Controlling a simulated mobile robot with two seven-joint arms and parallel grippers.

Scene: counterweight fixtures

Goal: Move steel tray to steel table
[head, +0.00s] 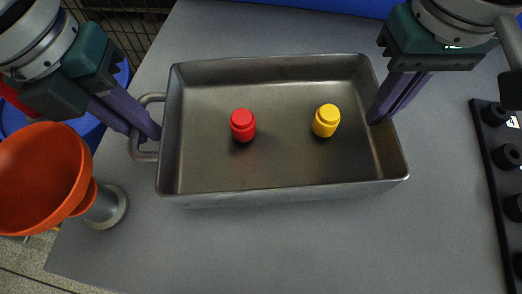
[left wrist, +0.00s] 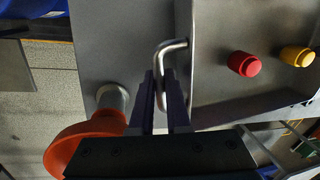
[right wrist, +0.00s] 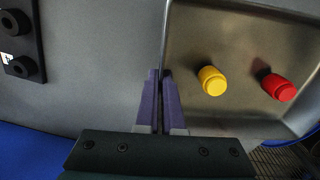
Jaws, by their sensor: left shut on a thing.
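The steel tray (head: 280,165) is a grey rectangular pan with a looped handle (head: 140,152) on its left end. A red bottle-like piece (head: 243,125) and a yellow one (head: 326,121) stand inside it, apart from each other. My left gripper (head: 148,132) is shut on the left handle, which also shows between its fingers in the left wrist view (left wrist: 160,88). My right gripper (head: 378,115) is at the tray's right wall, its fingers close together at the rim (right wrist: 168,40). Whether they pinch the wall is unclear. No right handle is visible.
The tray is over a grey table top (head: 300,245). An orange funnel (head: 45,178) on a grey base stands left of the tray, close to my left gripper. A black rack (head: 497,165) with round knobs lies at the right. The table's front middle is clear.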

